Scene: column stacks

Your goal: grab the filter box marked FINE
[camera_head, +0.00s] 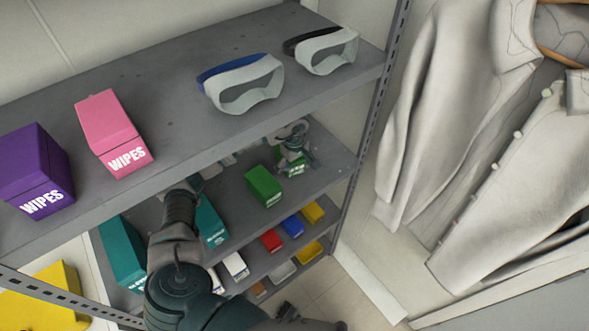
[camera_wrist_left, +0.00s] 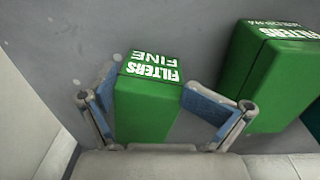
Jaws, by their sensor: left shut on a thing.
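The green filter box marked FINE (camera_wrist_left: 146,102) is between the blue-padded fingers of my left gripper (camera_wrist_left: 150,92) in the left wrist view. The gripper is shut on it, and its white label faces the camera. In the head view my left gripper (camera_head: 292,140) is at the far right part of the middle shelf. The held green box (camera_head: 292,164) shows only partly beneath it. A second green filter box (camera_wrist_left: 272,75) stands to the right in the wrist view, apart from the held one; its lower label word is hard to read. My right gripper is not visible.
The upper shelf (camera_head: 190,115) holds a purple wipes box (camera_head: 35,170), a pink wipes box (camera_head: 113,135) and two visors; it overhangs my left arm. Another green box (camera_head: 264,187) stands near the gripper. Small coloured boxes fill the lower shelf. A shelf post (camera_head: 372,120) and coat (camera_head: 450,110) are right.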

